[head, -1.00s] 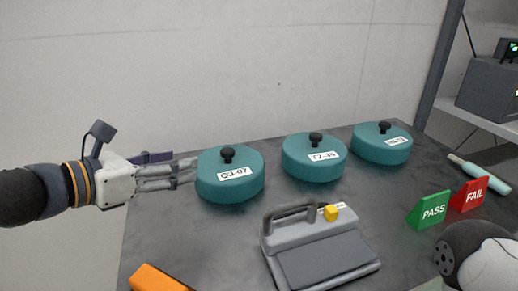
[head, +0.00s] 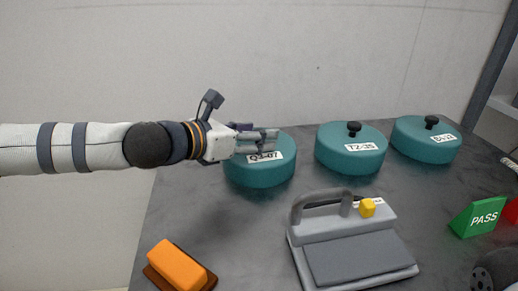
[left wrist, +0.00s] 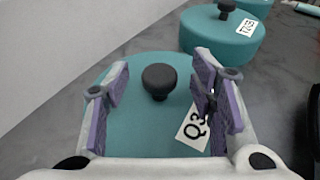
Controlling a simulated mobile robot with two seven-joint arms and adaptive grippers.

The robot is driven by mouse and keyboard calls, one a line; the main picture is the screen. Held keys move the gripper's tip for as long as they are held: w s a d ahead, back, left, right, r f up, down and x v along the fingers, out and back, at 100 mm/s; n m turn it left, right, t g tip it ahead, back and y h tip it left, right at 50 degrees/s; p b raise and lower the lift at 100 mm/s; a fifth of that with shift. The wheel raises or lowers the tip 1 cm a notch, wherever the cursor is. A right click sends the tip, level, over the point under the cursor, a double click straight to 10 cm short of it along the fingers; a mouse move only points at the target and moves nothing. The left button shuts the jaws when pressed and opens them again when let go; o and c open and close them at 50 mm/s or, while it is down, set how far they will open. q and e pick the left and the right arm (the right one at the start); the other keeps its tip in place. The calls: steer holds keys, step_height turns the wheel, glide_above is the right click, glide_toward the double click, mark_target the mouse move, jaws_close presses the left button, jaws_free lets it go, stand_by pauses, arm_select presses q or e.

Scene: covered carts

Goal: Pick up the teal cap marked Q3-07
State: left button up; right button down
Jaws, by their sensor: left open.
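The teal cap marked Q3-07 (head: 262,172) sits on the dark table at the left end of a row of teal caps. In the left wrist view the Q3-07 cap (left wrist: 150,125) fills the middle, with its black knob (left wrist: 159,80) standing between my two fingers. My left gripper (head: 262,140) is open above this cap and hides its knob in the head view. In the left wrist view the open left gripper (left wrist: 165,90) has a purple-padded finger on each side of the knob, with gaps on both sides. My right gripper is not recognisable in view.
Teal caps marked T2-35 (head: 350,158) and another, its label hard to read (head: 424,146), stand to the right. A grey handled device (head: 350,255) with a yellow button, an orange block (head: 177,266) and a green PASS sign (head: 480,217) stand nearer. Bare table lies between them.

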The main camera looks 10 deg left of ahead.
arm_select(q)
jaws_close()
steer(key=shift+r, duration=0.1)
